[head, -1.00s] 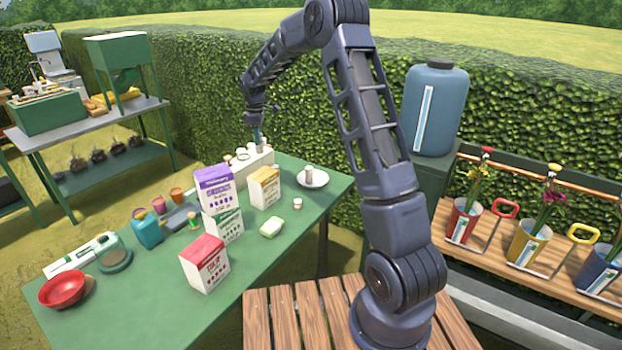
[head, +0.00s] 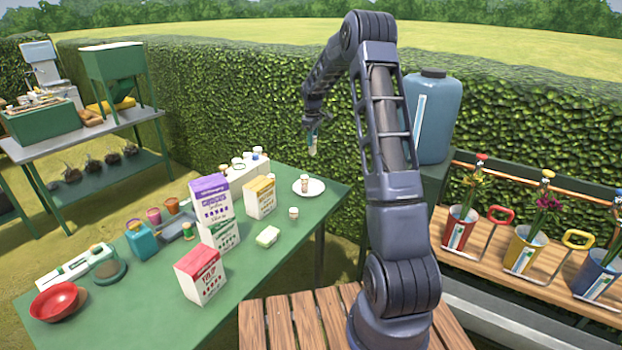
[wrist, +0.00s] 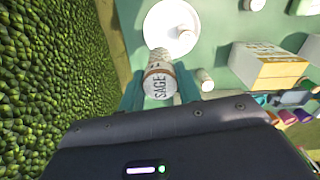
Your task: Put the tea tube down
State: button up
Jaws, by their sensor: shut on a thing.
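My gripper (head: 313,135) is shut on a small tube (wrist: 158,82) and holds it in the air behind the table's far right corner, in front of the hedge. In the head view the held tube (head: 313,150) shows as a small pale end below the fingers. A white round plate (head: 316,191) lies on the green table (head: 270,270), with another small tube (head: 304,183) standing on it. In the wrist view the plate (wrist: 163,14) shows beyond the held tube, which partly covers it.
A white rack (head: 238,178) with several tubes stands at the table's far edge. Near the plate are a small pot (head: 293,213), a yellow-and-white box (head: 259,196) and a pale green block (head: 267,237). Taller cartons (head: 212,205) stand further left. A blue tank (head: 433,115) is right of my arm.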

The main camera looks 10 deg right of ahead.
notch_tip(320, 180, down, 17)
jog(key=shift+r, duration=0.1)
dwell(0.5)
jog(key=shift+f, duration=0.2)
jog(key=o, duration=0.7)
jog(key=shift+r, duration=0.1)
